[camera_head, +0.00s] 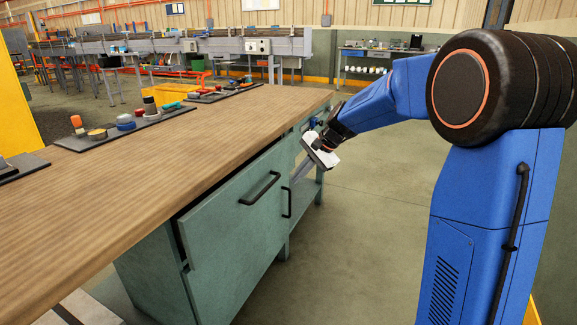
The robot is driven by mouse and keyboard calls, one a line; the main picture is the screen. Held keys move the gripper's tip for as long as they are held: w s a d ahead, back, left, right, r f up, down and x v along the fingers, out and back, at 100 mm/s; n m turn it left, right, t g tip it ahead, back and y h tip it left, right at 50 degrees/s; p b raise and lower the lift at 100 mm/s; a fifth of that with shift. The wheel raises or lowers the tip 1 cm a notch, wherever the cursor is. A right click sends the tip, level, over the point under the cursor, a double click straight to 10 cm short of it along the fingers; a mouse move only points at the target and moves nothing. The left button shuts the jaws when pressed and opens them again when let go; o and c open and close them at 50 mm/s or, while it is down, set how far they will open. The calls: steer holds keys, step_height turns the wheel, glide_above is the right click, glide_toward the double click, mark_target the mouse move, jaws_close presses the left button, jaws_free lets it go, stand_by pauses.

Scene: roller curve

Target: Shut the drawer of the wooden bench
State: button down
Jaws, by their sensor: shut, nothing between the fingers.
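The wooden bench (150,135) has a brown top over a green cabinet. Its drawer (215,215) has a green front with a black bar handle (260,188). The drawer front stands out from the cabinet, with a dark gap along its left edge under the top. My gripper (316,158) is beside the bench's far right end, past the drawer handle and apart from the drawer front. It is small and partly turned away, shut, with nothing seen held in it.
A second, upright black handle (287,202) is on the cabinet beside the drawer. Dark mats with knobs and tools (125,125) lie on the bench top. The floor (365,215) right of the bench is clear up to my arm. Other workbenches (200,48) stand at the back.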

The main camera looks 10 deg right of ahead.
step_height(320, 180, down, 4)
steer(key=r+m+y, duration=0.1)
steer(key=m+y, duration=0.2)
steer(key=m+t+y, duration=0.6)
steer(key=m+t, duration=0.1)
steer(key=m, duration=0.4)
glide_toward(280, 164)
steer(key=x, duration=0.6)
steer(key=shift+a, duration=0.3)
steer(key=x, duration=0.4)
steer(key=shift+w+a, duration=0.15)
steer(key=shift+a, duration=0.05)
steer(key=shift+r, duration=0.1)
